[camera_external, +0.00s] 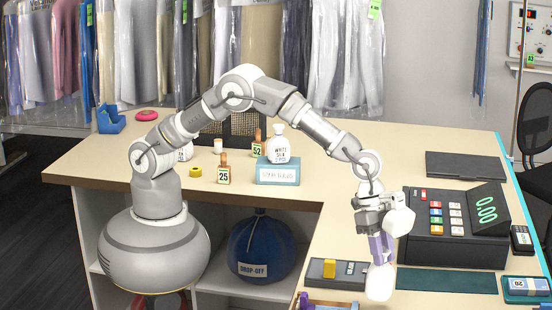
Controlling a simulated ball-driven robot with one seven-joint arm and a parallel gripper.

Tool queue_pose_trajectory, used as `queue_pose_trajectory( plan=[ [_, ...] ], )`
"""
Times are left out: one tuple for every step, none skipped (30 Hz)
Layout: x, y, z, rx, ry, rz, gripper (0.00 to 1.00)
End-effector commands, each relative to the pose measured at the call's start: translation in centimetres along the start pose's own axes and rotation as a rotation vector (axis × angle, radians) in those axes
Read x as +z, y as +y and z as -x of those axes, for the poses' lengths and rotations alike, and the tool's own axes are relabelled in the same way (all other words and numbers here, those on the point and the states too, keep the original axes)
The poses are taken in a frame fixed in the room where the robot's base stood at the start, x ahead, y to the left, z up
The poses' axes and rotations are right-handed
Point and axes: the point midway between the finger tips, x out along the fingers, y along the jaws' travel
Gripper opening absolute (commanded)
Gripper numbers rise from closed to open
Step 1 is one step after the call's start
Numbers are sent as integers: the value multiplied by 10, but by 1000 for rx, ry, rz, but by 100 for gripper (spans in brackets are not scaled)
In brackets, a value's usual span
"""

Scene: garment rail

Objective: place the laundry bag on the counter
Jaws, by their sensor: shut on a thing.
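My gripper (381,250) is at the right, above the front part of the counter (430,138). Its purple fingers point down and are shut on a small white rounded thing, which looks like a white laundry bag (380,283). No label shows on it, and I cannot tell whether its bottom touches the counter. A similar white bag labelled "WHITE SILK" (279,149) stands on a teal box (278,176) mid-counter. A big blue bag labelled "DROP-OFF" (262,245) sits on the shelf below the counter.
A cash register (455,225) and dark green mat (447,281) lie right of my gripper. Garments hang behind. The counter behind my gripper is fairly clear.

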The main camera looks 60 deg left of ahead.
Motion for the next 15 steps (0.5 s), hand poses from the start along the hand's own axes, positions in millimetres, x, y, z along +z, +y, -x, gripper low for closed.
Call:
queue_pose_trajectory(
  plan=[
    [2,0,-6,0,0,1,0],
    [4,0,-10,1,0,1,0],
    [6,0,-16,1,-1,0,0],
    [9,1,-21,1,-1,-1,0],
    [11,1,-27,1,0,0,0],
    [14,1,-34,1,-1,0,0],
    [16,1,-38,1,-1,-1,0],
    [16,1,-41,0,0,-1,0],
    [17,0,-43,0,1,-1,0],
    [17,0,-44,-1,2,0,0],
    [17,0,-43,-1,3,-1,0],
    [17,0,-43,-1,3,-1,0],
    [17,0,-43,-1,3,-1,0],
    [17,0,-42,-1,2,-1,0],
    [17,0,-42,-1,2,-1,0]
  ],
)
